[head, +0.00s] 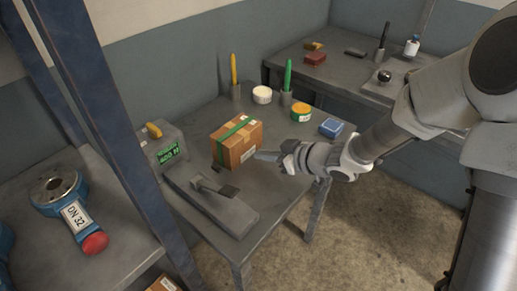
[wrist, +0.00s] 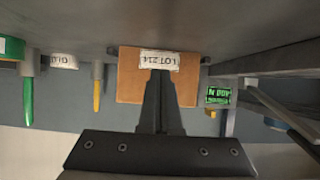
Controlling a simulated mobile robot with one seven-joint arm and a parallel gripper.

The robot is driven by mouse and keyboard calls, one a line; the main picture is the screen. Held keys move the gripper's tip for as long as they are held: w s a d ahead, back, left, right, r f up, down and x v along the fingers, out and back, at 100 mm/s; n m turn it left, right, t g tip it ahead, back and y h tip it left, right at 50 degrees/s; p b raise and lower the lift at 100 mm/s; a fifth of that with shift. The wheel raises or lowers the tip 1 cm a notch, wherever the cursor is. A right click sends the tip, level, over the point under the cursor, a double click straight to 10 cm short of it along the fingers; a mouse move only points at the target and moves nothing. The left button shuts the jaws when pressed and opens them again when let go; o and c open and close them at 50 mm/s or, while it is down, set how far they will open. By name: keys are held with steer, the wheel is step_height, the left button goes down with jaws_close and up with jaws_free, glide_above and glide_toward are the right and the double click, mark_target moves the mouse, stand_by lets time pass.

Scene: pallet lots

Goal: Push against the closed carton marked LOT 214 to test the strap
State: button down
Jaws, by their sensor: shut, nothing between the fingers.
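The closed brown carton (head: 233,158) with a green strap stands on the grey table, near the bench scale. In the wrist view, which is upside down, the carton (wrist: 130,82) fills the middle, with a white label reading LOT 214 (wrist: 159,61). My gripper (head: 258,155) points at the carton's labelled face from the right in the head view. Its fingers are together and empty. In the wrist view the fingertips (wrist: 160,73) overlap the lower part of the label. Whether they touch the carton I cannot tell. The strap is not visible in the wrist view.
A scale with a green display (head: 168,153) and flat platform (head: 212,203) stands left of the carton. A blue box (head: 331,128) sits near the table's right edge.

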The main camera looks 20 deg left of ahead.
steer(key=shift+s+d+p, duration=0.2)
steer(key=shift+s+d, duration=0.05)
steer(key=shift+d, duration=0.55)
steer(key=shift+s+d+p, duration=0.2)
steer(key=shift+d+p, duration=0.05)
steer(key=shift+d, duration=0.6)
steer(key=shift+s+d+p, duration=0.2)
steer(key=shift+s+d, duration=0.05)
steer(key=shift+d, duration=0.55)
